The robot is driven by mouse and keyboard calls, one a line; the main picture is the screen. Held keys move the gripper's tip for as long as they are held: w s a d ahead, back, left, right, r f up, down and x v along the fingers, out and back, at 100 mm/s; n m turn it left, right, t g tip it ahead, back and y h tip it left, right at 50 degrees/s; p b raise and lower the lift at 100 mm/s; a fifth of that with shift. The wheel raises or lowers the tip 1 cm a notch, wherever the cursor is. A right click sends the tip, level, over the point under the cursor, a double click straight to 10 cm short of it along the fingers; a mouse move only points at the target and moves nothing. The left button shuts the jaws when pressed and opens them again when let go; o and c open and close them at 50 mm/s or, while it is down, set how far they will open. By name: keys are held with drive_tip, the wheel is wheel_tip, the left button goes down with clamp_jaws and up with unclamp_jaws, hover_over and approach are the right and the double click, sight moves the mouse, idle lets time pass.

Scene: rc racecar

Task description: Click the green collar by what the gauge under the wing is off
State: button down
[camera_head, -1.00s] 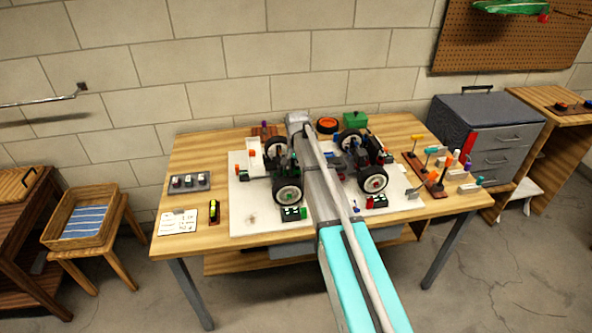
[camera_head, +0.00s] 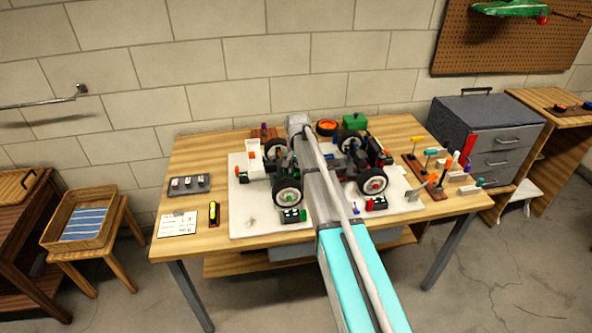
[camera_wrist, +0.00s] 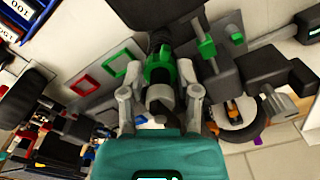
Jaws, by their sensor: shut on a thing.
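The green collar (camera_wrist: 158,66) sits at the upper middle of the wrist view, on a dark shaft. My gripper (camera_wrist: 160,82) has its grey fingers closed around it from both sides. In the head view my arm hides the gripper and the collar. The racecar (camera_head: 287,190) stands on a white board, its middle behind my arm. Small dark units with green (camera_head: 293,215) and red (camera_head: 376,204) marks lie in front of the wheels. I cannot tell which part is the gauge under the wing, nor read it. A label at the wrist view's top left shows "100" (camera_wrist: 20,8).
The table (camera_head: 190,150) also holds a grey tray (camera_head: 190,185), a white card (camera_head: 178,224), a yellow-black item (camera_head: 214,213), a green box (camera_head: 355,121) and a rack of coloured tools (camera_head: 437,180). A grey drawer cabinet (camera_head: 497,150) stands at right.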

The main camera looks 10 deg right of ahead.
drive_tip(key=shift+n, duration=2)
drive_tip(key=shift+c, duration=1.6)
unclamp_jaws()
drive_tip(key=shift+r, duration=0.15)
